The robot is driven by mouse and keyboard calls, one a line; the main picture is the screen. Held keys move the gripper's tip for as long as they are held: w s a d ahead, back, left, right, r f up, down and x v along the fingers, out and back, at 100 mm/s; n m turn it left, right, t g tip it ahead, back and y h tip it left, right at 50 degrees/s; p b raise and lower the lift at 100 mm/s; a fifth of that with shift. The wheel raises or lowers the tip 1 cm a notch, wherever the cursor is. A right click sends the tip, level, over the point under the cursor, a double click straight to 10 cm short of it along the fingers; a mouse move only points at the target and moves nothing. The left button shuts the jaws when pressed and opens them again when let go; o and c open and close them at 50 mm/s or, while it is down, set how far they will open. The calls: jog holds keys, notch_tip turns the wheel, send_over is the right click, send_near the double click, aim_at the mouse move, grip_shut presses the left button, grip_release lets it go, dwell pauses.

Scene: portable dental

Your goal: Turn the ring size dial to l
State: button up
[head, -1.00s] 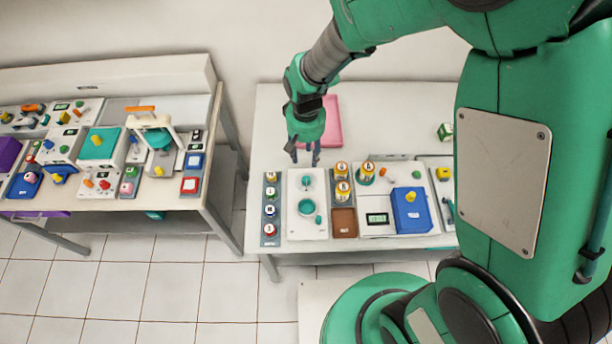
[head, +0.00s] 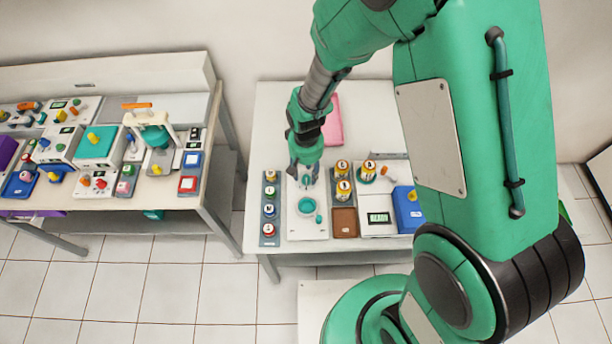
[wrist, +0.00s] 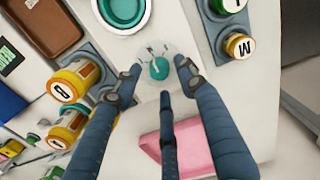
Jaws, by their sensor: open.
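The ring size dial (wrist: 159,68) is a small teal knob on a pale grey disc, set in a white panel (wrist: 185,30). Small marks show around it in the wrist view, too small to read surely. My gripper (wrist: 159,82) is open, with its fingers spread around the dial: one on the left, one on the right, and one on the lower side. I cannot tell whether any finger touches the knob. In the head view my gripper (head: 304,180) is over the far part of the white panel and hides most of the dial.
A teal round dish (head: 307,206) sits in front of the dial. Lettered cans (head: 342,188) and a brown tray (head: 345,222) stand to the right, and a strip of lettered jars (head: 269,210) to the left. A pink tray (head: 333,122) lies behind.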

jog(key=shift+f, duration=1.05)
grip_shut()
